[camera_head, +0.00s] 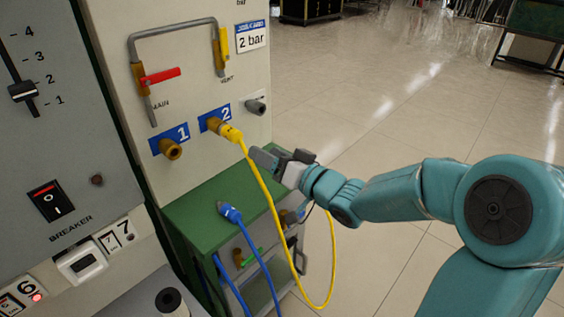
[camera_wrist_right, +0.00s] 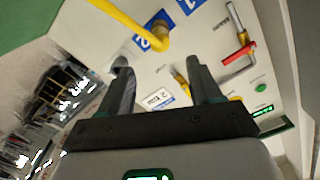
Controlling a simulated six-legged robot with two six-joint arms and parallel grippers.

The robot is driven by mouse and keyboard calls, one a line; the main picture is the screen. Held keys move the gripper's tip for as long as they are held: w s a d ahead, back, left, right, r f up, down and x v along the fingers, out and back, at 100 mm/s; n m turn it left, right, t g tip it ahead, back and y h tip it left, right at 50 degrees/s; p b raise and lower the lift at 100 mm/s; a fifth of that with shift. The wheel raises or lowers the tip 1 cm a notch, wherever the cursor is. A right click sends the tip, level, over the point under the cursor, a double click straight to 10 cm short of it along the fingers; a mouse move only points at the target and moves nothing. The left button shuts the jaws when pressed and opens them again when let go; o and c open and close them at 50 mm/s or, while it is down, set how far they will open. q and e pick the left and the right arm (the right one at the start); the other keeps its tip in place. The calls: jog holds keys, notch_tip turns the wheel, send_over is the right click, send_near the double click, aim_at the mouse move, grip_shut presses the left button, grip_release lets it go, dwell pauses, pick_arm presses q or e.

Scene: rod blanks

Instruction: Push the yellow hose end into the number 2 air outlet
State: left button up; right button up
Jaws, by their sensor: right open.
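The yellow hose end (camera_head: 232,133) sits at the brass number 2 air outlet (camera_head: 214,125), in line with it and touching it; how deep it sits I cannot tell. In the right wrist view the yellow hose (camera_wrist_right: 122,18) bends to the brass outlet (camera_wrist_right: 158,26) beside the blue 2 label. From its end the hose hangs down in a long loop. My right gripper (camera_head: 264,156) is open and empty, just right of and below the hose end. Its two fingers show apart in the right wrist view (camera_wrist_right: 157,68), clear of the hose. My left gripper is out of view.
The brass number 1 outlet (camera_head: 170,149) is empty, to the left. A grey fitting (camera_head: 256,107) is to the right. A red-handled valve (camera_head: 160,76) and a yellow-handled valve (camera_head: 223,45) are above. A blue hose end (camera_head: 229,212) lies on the green cabinet (camera_head: 190,212). Open floor is to the right.

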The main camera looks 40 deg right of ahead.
jog(key=shift+s+d, duration=0.15)
jog(key=shift+s, duration=1.8)
jog(key=shift+s, duration=0.1)
